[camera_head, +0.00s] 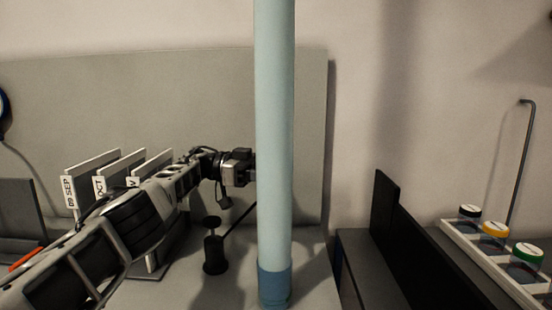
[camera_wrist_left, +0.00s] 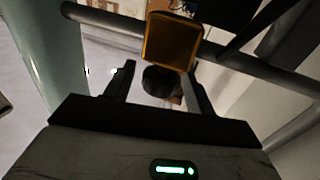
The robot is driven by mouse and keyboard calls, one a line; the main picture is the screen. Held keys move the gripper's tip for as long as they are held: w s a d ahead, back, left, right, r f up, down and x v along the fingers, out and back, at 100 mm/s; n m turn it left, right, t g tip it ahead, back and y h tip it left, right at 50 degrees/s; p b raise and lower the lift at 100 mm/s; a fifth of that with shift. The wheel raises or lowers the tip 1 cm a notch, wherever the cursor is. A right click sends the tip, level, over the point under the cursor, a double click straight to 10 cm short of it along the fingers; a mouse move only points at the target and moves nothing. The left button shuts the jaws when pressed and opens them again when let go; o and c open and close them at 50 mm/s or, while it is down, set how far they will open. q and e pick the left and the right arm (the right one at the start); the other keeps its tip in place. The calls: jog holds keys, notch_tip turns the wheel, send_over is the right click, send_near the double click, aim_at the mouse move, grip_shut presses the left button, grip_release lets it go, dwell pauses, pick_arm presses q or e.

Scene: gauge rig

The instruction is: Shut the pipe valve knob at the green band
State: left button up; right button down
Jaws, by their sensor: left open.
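A tall pale blue pipe (camera_head: 275,130) stands upright in the middle of the head view, with a darker blue band (camera_head: 274,285) near its bottom. No green band shows clearly. My left gripper (camera_head: 246,168) is at the pipe's left side, its tips partly hidden by the pipe. In the left wrist view the gripper (camera_wrist_left: 158,85) is open, its two fingers apart. A dark round thing (camera_wrist_left: 160,80) shows between the fingers, with an orange square-rimmed part (camera_wrist_left: 172,42) above it. I cannot tell which is the valve knob, or whether the fingers touch either. My right gripper is not in view.
A black pump-like object (camera_head: 213,255) stands below my left gripper. White labelled cards (camera_head: 95,175) stand at the left. At the right are a dark bench (camera_head: 425,270) and a white rack (camera_head: 485,262) of jars with coloured lids. A grey rail (camera_wrist_left: 105,22) crosses the wrist view.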

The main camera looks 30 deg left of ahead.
aim_at(276, 170)
pick_arm(q)
notch_tip(276, 170, up, 3)
jog(key=shift+f, duration=0.1)
jog(key=shift+s, duration=0.1)
jog(key=shift+s+d+r+b, duration=0.2)
jog(key=shift+s+r+b, duration=0.25)
jog(key=shift+r, duration=0.3)
jog(key=s+d+r, duration=0.5)
jog(key=s+r, duration=0.3)
jog(key=s, duration=0.3)
jog(key=shift+s+d+r, duration=0.3)
